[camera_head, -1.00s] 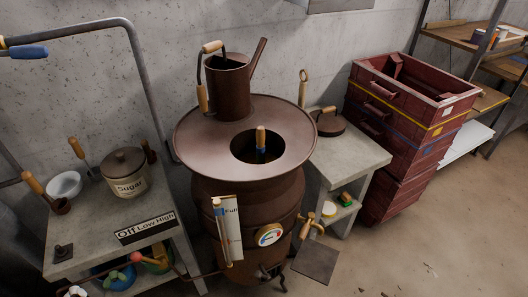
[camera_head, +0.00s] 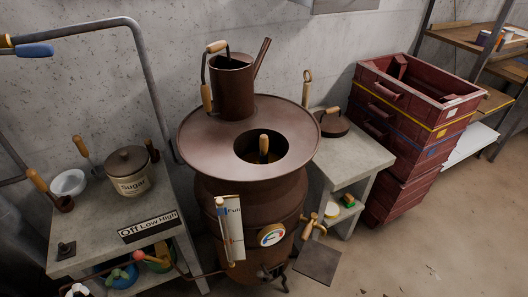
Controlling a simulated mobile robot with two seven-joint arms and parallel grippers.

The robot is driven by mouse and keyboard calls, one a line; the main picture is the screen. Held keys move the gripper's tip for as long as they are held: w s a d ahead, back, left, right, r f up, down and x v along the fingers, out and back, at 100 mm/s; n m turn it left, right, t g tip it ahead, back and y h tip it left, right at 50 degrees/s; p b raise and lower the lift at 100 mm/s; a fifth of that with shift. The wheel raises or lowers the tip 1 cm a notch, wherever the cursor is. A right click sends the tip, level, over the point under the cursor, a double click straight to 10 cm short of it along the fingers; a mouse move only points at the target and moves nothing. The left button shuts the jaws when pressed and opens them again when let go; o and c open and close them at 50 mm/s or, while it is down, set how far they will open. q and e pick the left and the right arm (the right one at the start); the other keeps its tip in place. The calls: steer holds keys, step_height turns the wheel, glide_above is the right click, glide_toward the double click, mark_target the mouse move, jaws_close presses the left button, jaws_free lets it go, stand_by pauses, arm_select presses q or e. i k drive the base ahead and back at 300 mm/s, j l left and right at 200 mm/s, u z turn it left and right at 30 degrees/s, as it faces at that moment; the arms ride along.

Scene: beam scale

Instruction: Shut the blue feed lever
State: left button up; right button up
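A blue-handled lever (camera_head: 34,50) shows at the upper left, beside the bend of a grey pipe (camera_head: 85,28). The blue handle lies nearly level, pointing right. A yellow end (camera_head: 5,41) shows just left of it at the picture's edge. What the lever joins on to is cut off, so I cannot tell whether it is open or shut.
A brown boiler (camera_head: 245,190) with a watering can (camera_head: 232,88) on its wide rim stands in the middle. A grey table (camera_head: 90,225) with a sugar jar (camera_head: 130,170) is at left. Red stacked crates (camera_head: 400,135) stand right. Floor at right is clear.

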mark_target(35, 51)
steer(key=u, duration=1.3)
